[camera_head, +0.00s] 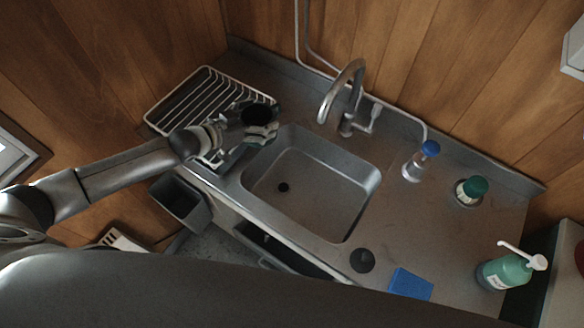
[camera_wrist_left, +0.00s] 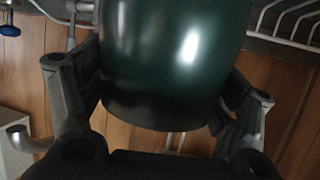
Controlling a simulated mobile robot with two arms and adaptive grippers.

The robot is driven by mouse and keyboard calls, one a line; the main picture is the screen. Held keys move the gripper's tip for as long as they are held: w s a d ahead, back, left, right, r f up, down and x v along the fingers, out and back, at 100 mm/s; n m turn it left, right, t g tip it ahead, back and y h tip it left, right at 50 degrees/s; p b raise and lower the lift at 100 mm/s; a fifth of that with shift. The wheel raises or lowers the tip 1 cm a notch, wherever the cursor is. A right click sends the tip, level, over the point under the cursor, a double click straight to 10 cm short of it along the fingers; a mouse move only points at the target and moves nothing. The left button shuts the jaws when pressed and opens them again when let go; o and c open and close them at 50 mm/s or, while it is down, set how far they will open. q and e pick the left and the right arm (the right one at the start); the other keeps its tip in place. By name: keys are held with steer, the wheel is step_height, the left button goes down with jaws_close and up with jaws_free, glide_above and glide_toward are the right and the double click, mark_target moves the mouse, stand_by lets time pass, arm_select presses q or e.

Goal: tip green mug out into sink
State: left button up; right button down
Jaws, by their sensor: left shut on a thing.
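A dark green mug (camera_wrist_left: 172,60) fills the middle of the left wrist view, between the two fingers of my left gripper (camera_wrist_left: 165,115). In the head view my left gripper (camera_head: 262,130) is shut on the mug (camera_head: 257,115), whose dark opening faces the camera. They are above the sink's upper left corner, beside the dish rack. The steel sink (camera_head: 310,190) looks empty, with a dark drain at its left. The mug's contents cannot be made out. My right gripper is not in either view.
A tap (camera_head: 345,90) arches behind the sink. A white wire dish rack (camera_head: 195,95) stands left of it. On the right are a blue-capped bottle (camera_head: 420,160), a green-topped brush (camera_head: 471,190), a green pump bottle (camera_head: 505,271) and a blue sponge (camera_head: 410,284). A black disc (camera_head: 362,260) lies near the front.

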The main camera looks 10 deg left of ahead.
arm_select(q)
steer(key=shift+w+a, duration=0.15)
steer(key=shift+a, duration=0.05)
steer(key=shift+d+r, duration=0.1)
steer(key=shift+r, duration=0.05)
